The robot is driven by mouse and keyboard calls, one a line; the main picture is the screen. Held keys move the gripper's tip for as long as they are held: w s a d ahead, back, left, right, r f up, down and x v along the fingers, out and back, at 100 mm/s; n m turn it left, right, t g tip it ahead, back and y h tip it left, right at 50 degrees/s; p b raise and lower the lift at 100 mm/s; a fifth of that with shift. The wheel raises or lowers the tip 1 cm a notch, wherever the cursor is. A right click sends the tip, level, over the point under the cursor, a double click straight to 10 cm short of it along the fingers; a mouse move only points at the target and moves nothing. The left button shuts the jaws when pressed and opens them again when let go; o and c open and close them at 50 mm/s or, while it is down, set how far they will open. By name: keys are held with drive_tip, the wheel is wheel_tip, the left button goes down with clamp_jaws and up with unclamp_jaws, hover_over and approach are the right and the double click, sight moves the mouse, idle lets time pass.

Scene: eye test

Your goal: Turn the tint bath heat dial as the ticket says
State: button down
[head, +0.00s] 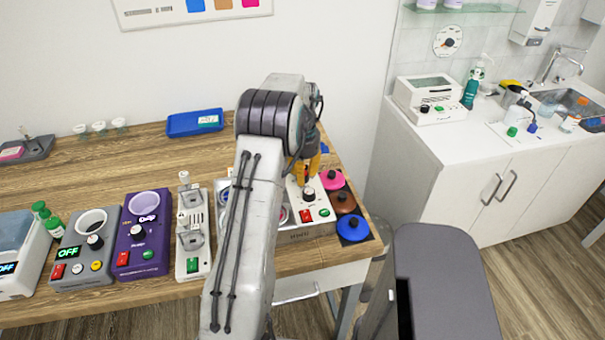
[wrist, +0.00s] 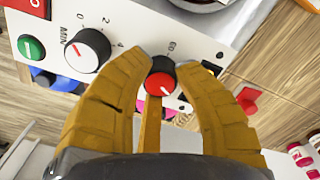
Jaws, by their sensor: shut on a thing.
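My gripper (wrist: 163,75) has its two yellow fingers closed around a red-topped dial (wrist: 161,84) on a pale panel (wrist: 130,22). The number 60 is printed beside this dial. In the head view, my gripper (head: 305,170) is over the right-hand bath unit (head: 300,232) at the table's right end, and my arm hides much of that unit. A second dial, white-faced with a black rim (wrist: 88,50), has a scale with MIN, 2 and 4 beside it; the fingers are clear of it. I cannot make out the ticket or the red dial's exact setting.
A green button (wrist: 31,47) and a red button (wrist: 28,5) share the panel. Pink (head: 333,179), brown (head: 343,202) and blue (head: 354,228) lidded pots stand close at right. Other units, including a purple one (head: 142,235), line the front edge.

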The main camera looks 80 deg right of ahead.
drive_tip(key=c, duration=0.9)
unclamp_jaws()
wheel_tip(320, 180, up, 12)
drive_tip(key=shift+f, duration=0.1)
idle(0.5)
